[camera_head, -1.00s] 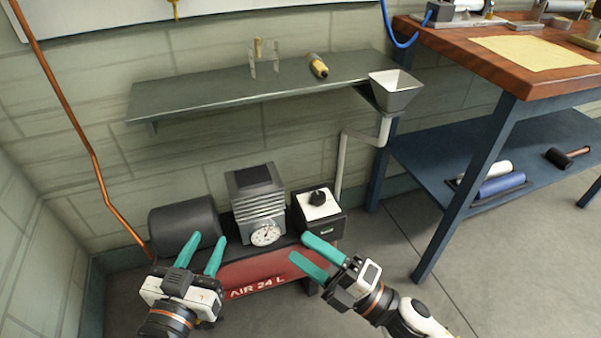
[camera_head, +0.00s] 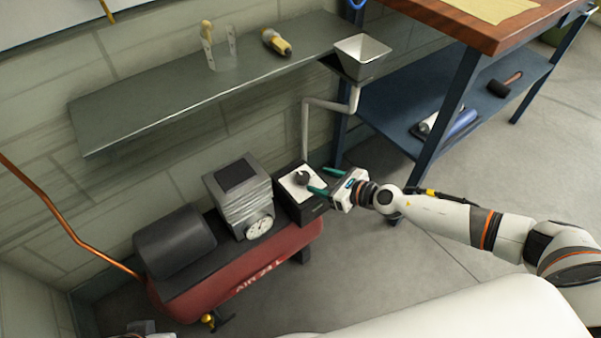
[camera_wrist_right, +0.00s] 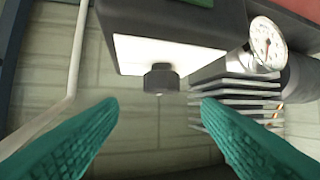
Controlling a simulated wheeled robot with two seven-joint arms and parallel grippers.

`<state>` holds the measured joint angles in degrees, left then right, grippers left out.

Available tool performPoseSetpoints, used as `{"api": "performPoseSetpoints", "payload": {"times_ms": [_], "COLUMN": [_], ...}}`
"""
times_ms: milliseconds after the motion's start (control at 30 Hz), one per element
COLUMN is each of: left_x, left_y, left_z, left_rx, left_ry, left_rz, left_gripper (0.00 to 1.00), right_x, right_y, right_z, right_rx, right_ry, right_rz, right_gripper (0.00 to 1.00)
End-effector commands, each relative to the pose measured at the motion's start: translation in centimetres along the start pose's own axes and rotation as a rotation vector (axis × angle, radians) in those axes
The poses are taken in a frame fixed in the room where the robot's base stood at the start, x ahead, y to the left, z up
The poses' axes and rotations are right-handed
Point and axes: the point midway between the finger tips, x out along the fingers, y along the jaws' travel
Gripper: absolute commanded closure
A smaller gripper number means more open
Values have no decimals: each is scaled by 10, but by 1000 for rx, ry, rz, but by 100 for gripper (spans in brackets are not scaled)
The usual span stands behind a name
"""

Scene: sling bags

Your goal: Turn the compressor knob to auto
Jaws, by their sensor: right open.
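The red compressor (camera_head: 245,268) stands on the floor by the wall, with a black box (camera_head: 309,211) at its right end. A black knob (camera_head: 301,178) sits on the box's white top plate (camera_head: 296,190). My right gripper (camera_head: 320,179) is open, its teal fingers beside the knob at the box's right. In the right wrist view the knob (camera_wrist_right: 161,79) lies ahead, between and beyond the open fingertips (camera_wrist_right: 158,102), with no contact visible. Any marks on the plate are too small to read. Only a sliver of my left arm shows at the bottom left; its fingers are out of frame.
A finned block (camera_head: 238,195) with a round gauge (camera_head: 259,226) stands left of the box. A grey shelf (camera_head: 170,105) hangs above. A funnel (camera_head: 362,57) with a pipe and the blue workbench leg (camera_head: 440,125) stand behind my right gripper.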

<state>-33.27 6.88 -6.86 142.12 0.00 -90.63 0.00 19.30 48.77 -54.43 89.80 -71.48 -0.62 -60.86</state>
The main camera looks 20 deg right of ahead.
Motion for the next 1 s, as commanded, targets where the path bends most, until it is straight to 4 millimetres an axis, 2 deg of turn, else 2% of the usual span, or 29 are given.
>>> {"api": "performPoseSetpoints", "payload": {"times_ms": [100,333,500,800,1000], "left_x": [4,12,14,14,14], "left_y": [0,-1,-1,-1,-2], "left_z": [-1,1,4,5,5], "left_rx": [0,1,1,2,2], "left_ry": [-1,-22,-41,-48,-48], "left_rz": [0,-1,-1,-1,-2], "left_gripper": [64,64,64,64,64], "right_x": [28,64,75,76,76], "right_y": [-1,-1,-2,-2,-1], "right_z": [0,1,1,0,0], "right_rx": [1,3,3,3,3], "right_ry": [4,1,0,0,0], "right_rz": [-1,-2,-3,-3,-3], "right_gripper": [41,41,41,41,74]}}
